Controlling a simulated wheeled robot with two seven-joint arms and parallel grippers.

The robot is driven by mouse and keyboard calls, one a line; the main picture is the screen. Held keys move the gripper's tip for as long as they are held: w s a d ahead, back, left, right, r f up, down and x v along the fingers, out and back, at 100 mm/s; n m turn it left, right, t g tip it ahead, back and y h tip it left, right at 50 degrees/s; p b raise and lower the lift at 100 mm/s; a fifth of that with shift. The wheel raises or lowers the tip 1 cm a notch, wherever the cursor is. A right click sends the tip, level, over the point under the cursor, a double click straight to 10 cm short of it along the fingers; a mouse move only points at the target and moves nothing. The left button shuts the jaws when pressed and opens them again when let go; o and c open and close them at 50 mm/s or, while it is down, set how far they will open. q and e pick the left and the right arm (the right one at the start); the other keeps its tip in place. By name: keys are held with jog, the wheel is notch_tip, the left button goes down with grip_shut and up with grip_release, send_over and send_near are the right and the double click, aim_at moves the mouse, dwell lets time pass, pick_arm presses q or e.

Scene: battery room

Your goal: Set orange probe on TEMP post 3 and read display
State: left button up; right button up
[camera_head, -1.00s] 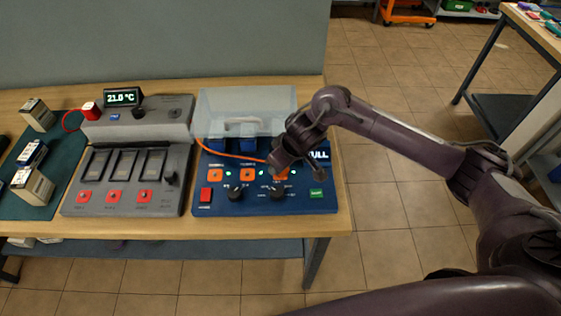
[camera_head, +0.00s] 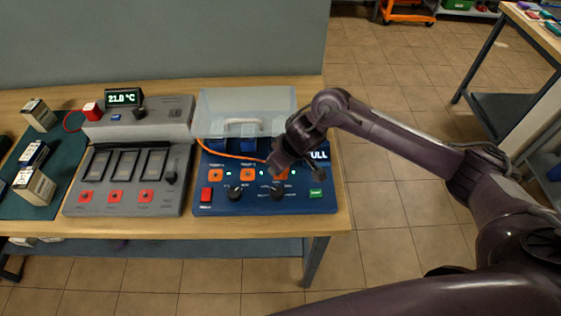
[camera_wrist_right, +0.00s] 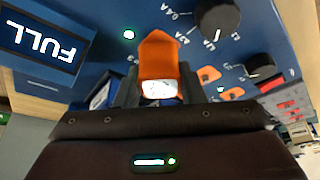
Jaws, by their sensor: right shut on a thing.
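My right gripper (camera_head: 280,167) is over the third orange-marked spot at the right of the blue charger panel (camera_head: 210,199). In the right wrist view the gripper (camera_wrist_right: 160,92) is shut on the orange probe (camera_wrist_right: 165,55), which lies close to the panel face. An orange cable (camera_head: 238,156) runs to the gripper from the left. Whether the probe's tip touches post 3 cannot be told, as the gripper hides it. Two other orange posts (camera_head: 216,175) (camera_head: 248,174) show to the left. The small display (camera_head: 123,98) reads about 21.0 °C. My left gripper is out of view.
A clear lid with a handle (camera_head: 245,104) stands behind the panel. A "FULL" screen (camera_head: 319,155) is partly covered by my gripper. Black knobs (camera_head: 235,193) sit at the panel's front. The grey tester (camera_head: 75,205) and boxed batteries (camera_head: 36,186) are to the left.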

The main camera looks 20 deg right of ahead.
dwell(0.3)
jog(key=shift+p, duration=0.45)
jog(key=shift+f+b, duration=0.35)
jog(key=shift+f, duration=0.3)
jog(key=o, duration=0.8)
jog(key=p+v, duration=1)
jog(key=v, duration=0.1)
jog(key=shift+p, duration=0.4)
dwell(0.5)
